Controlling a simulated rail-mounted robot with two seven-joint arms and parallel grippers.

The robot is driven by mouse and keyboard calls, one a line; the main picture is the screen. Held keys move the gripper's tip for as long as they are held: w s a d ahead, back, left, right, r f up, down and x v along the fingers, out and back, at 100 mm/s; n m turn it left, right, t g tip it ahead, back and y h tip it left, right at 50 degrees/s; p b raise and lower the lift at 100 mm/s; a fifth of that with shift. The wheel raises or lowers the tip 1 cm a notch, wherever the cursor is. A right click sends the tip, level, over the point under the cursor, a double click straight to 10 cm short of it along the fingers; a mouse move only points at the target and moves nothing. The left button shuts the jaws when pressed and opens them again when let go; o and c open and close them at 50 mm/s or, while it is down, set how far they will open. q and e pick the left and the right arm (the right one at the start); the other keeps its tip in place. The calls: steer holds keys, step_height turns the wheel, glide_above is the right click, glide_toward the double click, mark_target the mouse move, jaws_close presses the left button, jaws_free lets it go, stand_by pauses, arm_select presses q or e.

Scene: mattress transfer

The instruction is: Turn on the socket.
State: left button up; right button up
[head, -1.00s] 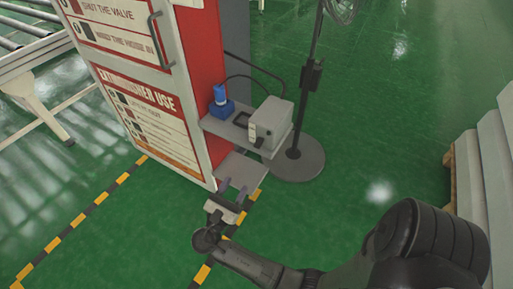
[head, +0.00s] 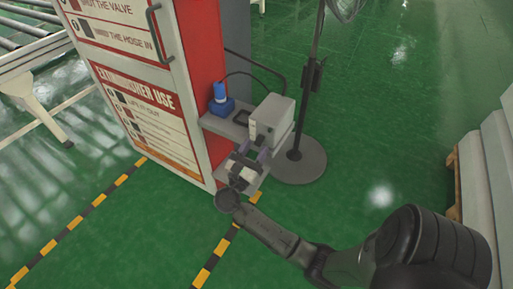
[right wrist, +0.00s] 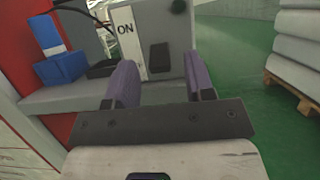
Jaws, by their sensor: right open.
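The socket is a grey box (head: 271,117) on a small shelf on the side of the red and white cabinet. In the right wrist view the grey box (right wrist: 165,38) shows a white strip marked "ON" and a dark switch (right wrist: 159,57). My right gripper (head: 253,153) is open and empty, just in front of the box. In the right wrist view its two purple fingers (right wrist: 161,84) stand apart and point at the box face, with the switch between them in the picture. I cannot tell whether a finger touches the box. My left gripper is not in view.
A blue device (head: 221,101) stands left of the box on the shelf (head: 217,124). A pole stand with a round base (head: 298,164) is close on the right. Stacked grey slabs on a pallet (head: 489,165) stand far right. Green floor is clear between.

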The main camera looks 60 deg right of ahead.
steer(key=shift+d+r, duration=0.25)
steer(key=shift+d, duration=0.35)
